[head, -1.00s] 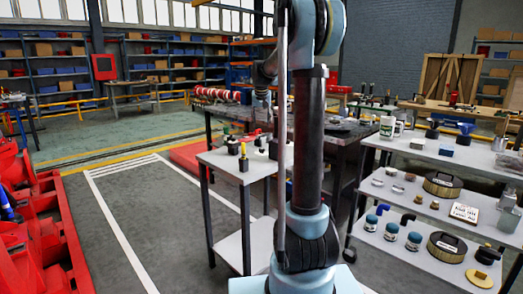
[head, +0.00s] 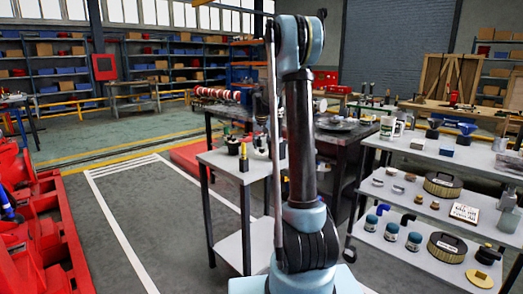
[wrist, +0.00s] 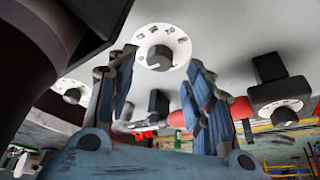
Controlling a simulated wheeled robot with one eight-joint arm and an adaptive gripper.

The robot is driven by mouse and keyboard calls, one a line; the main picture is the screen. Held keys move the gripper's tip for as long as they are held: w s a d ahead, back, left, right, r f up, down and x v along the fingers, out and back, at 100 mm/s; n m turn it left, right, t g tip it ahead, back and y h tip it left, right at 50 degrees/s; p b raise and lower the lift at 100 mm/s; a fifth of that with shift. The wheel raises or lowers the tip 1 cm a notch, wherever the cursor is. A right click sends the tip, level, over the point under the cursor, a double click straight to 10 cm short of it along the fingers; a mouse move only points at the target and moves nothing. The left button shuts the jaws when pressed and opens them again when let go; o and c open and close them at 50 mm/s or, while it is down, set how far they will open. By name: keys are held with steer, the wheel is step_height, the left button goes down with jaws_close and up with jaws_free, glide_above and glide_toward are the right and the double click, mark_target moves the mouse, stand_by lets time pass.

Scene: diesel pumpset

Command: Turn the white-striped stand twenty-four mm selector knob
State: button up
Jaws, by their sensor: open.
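In the wrist view a grey round knob (wrist: 160,57) sits at the middle of a white marked dial (wrist: 179,40). My gripper (wrist: 162,63) is open, with a blue-padded finger to each side of that knob in the picture; I cannot tell how far away it is or whether they touch. Another knob on a white dial (wrist: 72,95) is at the left. A dark block with a white dial and grey knob (wrist: 284,116) is at the right. I cannot make out a white stripe, so which is the named knob is unclear. My gripper is not clear in the head view.
A small white-topped stand (head: 227,163) with small dark and yellow-topped items is beside my arm. A dark workbench (head: 342,142) stands behind it. A white shelf cart (head: 465,151) with many items is at the right, red machinery (head: 45,230) at the left. Floor between is clear.

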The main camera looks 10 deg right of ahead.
mark_target(262, 149)
steer(key=shift+x, duration=1.8)
steer(key=c, duration=1)
